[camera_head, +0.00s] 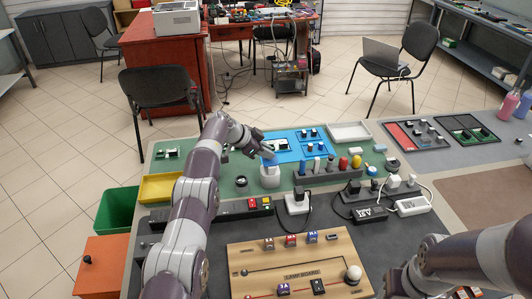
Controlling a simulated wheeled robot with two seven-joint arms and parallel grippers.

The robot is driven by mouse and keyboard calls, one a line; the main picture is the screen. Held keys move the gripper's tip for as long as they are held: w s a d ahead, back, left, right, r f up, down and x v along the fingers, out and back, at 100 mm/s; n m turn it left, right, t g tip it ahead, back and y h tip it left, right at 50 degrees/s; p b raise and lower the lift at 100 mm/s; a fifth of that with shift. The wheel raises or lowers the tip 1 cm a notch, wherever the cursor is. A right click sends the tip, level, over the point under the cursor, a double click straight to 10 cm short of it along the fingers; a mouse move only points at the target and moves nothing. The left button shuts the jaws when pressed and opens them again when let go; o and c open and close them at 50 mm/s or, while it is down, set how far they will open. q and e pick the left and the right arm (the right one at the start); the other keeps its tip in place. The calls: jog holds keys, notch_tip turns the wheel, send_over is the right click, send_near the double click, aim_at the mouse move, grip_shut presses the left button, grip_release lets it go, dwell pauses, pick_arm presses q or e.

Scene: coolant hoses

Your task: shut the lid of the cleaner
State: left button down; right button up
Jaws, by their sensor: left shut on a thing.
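The cleaner looks like a small white cup-shaped container (270,179) standing upright on the green mat, left of the tool rack. A blue part, which looks like its lid (269,161), is at the top of the container. My left gripper (266,152) reaches down to it from the upper left and is shut on this blue part. Whether the lid sits flush or tilted is too small to tell. My right arm enters at the lower right, and its gripper does not show.
A rack with several coloured tools (328,169) stands close on the right. A blue tray (297,144) lies behind. A black power strip (210,213) and white adapter (297,203) lie in front. A yellow tray (160,187) is at the left. A wooden board (300,262) fills the near middle.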

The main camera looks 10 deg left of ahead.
pick_arm(q)
jog(key=c, duration=1)
grip_release()
jog(key=shift+a, duration=0.15)
jog(key=shift+s+a+r, duration=0.15)
jog(key=shift+a+r, duration=0.1)
jog(key=shift+r, duration=0.1)
jog(key=v, duration=1.1)
jog(key=shift+s+a+r+b, duration=0.2)
jog(key=shift+s+r+b, duration=0.1)
jog(key=shift+b, duration=0.1)
